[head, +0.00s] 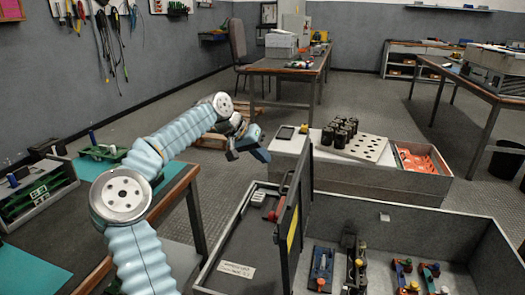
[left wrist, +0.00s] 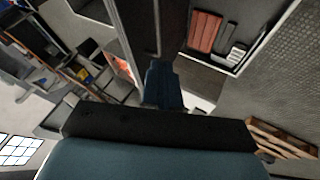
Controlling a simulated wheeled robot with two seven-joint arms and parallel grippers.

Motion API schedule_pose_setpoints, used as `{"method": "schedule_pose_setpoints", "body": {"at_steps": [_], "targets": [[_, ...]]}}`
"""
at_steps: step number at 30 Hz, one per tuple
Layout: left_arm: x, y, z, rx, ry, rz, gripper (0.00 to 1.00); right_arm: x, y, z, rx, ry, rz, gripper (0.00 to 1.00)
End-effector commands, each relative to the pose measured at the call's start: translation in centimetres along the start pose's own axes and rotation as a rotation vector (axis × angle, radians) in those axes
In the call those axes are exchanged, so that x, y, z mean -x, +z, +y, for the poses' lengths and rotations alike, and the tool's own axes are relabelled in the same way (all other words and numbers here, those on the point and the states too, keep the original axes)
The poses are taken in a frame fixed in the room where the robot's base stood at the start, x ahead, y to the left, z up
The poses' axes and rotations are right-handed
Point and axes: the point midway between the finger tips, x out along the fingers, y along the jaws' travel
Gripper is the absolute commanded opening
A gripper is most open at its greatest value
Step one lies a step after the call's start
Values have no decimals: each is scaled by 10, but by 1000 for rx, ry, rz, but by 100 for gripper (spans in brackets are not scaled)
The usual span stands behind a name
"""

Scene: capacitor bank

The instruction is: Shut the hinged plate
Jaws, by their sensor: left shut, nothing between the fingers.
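The hinged plate (head: 296,215) is a dark, thin panel with a yellow patch. In the head view it stands nearly upright, edge-on, across the open grey box (head: 400,213). My left gripper (head: 262,154) is shut and empty, in the air beyond the box and left of the plate's top end, apart from it. Its blue fingers (left wrist: 164,84) show together in the left wrist view. A long edge left of them there may be the plate, but I cannot tell. My right gripper is out of view.
The box's left part has a dark floor with a white label (head: 236,270); its right part holds several coloured components (head: 405,275). Behind it stands a bench with black cylinders (head: 340,131), a perforated plate (head: 378,149) and a red-orange tray (head: 421,158). A green-topped table (head: 172,183) lies left.

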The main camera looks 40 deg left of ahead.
Motion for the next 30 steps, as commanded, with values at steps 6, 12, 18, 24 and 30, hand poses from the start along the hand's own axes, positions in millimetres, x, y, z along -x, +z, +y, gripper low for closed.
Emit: {"method": "schedule_pose_setpoints", "body": {"at_steps": [6, 12, 18, 24, 30], "targets": [[-48, 0, 2, -2, 5, -2, 0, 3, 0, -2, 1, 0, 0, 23], [-66, -2, 23, -3, 2, 0, 0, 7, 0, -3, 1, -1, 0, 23], [-72, -2, 36, -2, 1, 2, 0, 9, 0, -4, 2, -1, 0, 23], [-72, -2, 37, 0, 0, 2, 0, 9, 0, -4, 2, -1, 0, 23], [-72, -2, 38, -1, -1, 2, 0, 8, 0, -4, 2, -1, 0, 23]]}}
